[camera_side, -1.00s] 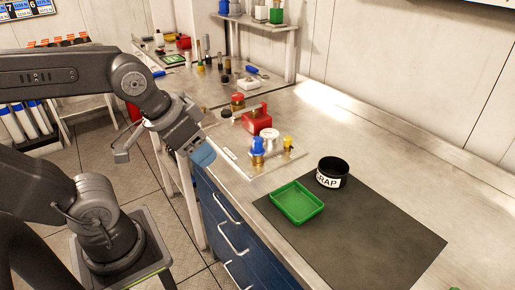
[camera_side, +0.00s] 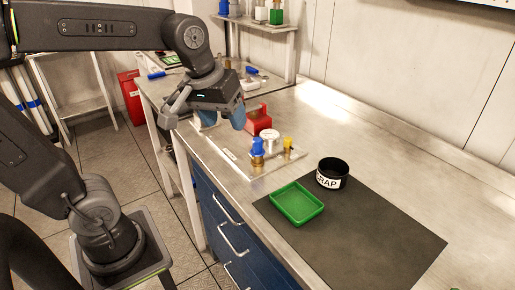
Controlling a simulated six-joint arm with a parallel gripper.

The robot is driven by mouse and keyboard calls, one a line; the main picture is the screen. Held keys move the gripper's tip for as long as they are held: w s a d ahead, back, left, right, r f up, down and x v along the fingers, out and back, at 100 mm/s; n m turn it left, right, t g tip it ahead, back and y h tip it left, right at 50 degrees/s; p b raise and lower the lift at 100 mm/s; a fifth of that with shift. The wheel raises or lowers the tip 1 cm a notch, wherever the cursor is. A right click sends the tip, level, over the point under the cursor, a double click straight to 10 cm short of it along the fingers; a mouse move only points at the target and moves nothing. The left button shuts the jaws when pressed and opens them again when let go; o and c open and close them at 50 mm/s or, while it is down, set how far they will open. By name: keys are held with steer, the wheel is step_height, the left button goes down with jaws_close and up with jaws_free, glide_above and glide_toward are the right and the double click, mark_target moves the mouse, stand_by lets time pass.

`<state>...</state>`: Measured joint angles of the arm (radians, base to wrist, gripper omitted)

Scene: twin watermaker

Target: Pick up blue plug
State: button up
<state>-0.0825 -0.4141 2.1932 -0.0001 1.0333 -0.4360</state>
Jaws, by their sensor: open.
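The blue plug (camera_side: 257,146) stands upright on top of a brass fitting (camera_side: 257,161) on a pale plate (camera_side: 247,172) on the bench. My gripper (camera_side: 222,118) is open and empty, with blue fingertips. It hangs over the bench's left edge, above and to the left of the blue plug and apart from it.
Beside the plug stand a white round part (camera_side: 270,136) and a yellow part (camera_side: 288,144). A red block (camera_side: 259,119) is behind. A green tray (camera_side: 297,203) and a black scrap bin (camera_side: 333,172) are on a dark mat (camera_side: 370,233). The bench's right side is clear.

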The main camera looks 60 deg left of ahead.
steer(key=w+a+n+g, duration=0.2)
steer(key=w+a+n, duration=0.2)
steer(key=w+n, duration=0.4)
steer(key=n+g, duration=0.2)
steer(key=n, duration=0.2)
glide_above(257, 139)
step_height(257, 139, down, 4)
steer(key=r, duration=0.1)
steer(key=f, duration=0.8)
steer(key=shift+w+d+f, duration=0.25)
steer(key=shift+d+f, duration=0.15)
steer(key=shift+s+a+f, duration=0.1)
steer(key=shift+a+f, duration=0.1)
steer(key=shift+f, duration=1.1)
steer(key=shift+s+a+f, duration=0.1)
steer(key=shift+a+f, duration=0.05)
steer(key=shift+f, duration=1.1)
steer(key=shift+c, duration=0.4)
jaws_close()
